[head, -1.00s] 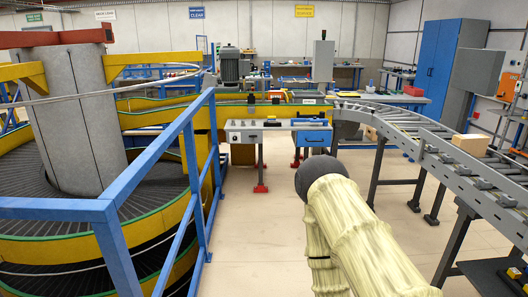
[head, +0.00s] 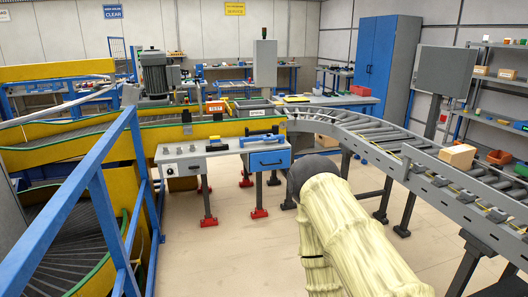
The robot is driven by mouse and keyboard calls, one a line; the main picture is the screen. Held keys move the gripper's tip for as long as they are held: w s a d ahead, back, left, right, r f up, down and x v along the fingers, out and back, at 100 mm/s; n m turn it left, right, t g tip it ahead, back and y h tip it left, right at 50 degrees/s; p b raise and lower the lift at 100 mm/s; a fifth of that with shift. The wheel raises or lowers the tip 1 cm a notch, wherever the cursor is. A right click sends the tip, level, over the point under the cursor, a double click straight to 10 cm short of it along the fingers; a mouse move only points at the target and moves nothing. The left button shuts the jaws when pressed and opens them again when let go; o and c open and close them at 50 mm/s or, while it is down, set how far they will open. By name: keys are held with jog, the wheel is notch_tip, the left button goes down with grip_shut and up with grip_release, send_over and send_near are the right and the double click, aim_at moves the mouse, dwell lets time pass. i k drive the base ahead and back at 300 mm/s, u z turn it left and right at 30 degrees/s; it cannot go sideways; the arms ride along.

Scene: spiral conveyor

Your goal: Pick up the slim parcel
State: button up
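A small tan cardboard box (head: 458,156) sits on the roller conveyor (head: 385,150) at the right. I cannot tell whether it is the slim parcel; no parcel that is plainly slim stands out. My arm, in a pale yellow cover, reaches up from the bottom right of the middle and ends in view at a dark rounded joint. My gripper is not in view. The box lies to the right of the visible arm, apart from it.
A blue railing (head: 95,195) and yellow-sided spiral conveyor (head: 60,150) stand at left. A workbench (head: 205,150) with a blue drawer (head: 270,161) stands ahead. A blue cabinet (head: 380,65) and shelves with boxes (head: 508,74) are at the back right. Bare floor (head: 235,255) lies in front.

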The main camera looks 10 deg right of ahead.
aim_at(461, 156)
jog(key=z, duration=0.7)
jog(key=i, duration=1.65)
jog(key=z, duration=0.85)
